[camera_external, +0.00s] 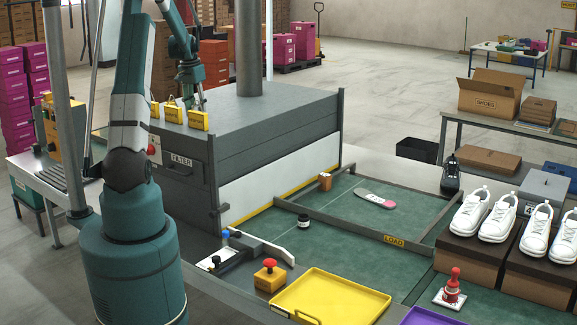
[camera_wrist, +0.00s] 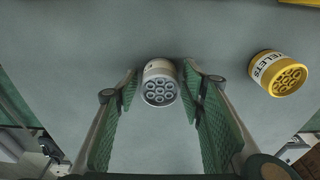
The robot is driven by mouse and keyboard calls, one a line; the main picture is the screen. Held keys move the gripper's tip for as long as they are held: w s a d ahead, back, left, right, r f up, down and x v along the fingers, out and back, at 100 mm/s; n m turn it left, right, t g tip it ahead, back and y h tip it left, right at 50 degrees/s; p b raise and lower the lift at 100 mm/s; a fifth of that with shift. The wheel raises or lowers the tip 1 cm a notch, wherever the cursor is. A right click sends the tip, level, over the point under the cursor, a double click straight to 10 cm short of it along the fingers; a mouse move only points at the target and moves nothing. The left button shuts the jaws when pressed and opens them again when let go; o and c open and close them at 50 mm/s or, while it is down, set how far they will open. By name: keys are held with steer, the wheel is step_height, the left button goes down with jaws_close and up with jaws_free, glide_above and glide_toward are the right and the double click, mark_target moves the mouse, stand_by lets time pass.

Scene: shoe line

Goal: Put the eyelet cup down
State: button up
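In the wrist view a small pale grey cup (camera_wrist: 160,82) stands between the tips of my gripper (camera_wrist: 161,72). Its open end faces the camera and shows several round holes or eyelets. The green finger pads flank it closely on both sides; whether they press on it is not clear. A yellow cup (camera_wrist: 278,73) lettered "ELETS", with a similar open end, is on the grey surface to the right, apart from the fingers. In the external view my gripper (camera_external: 190,95) is at the far side of the grey filter housing, and the cups are hidden there.
A yellow tray (camera_external: 335,298) and a red-topped button box (camera_external: 270,275) are at the front.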

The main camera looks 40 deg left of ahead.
steer(key=shift+r, duration=0.2)
stand_by(0.3)
step_height(320, 180, up, 12)
steer(key=s+b, duration=0.1)
steer(key=shift+s, duration=0.25)
stand_by(0.4)
stand_by(0.5)
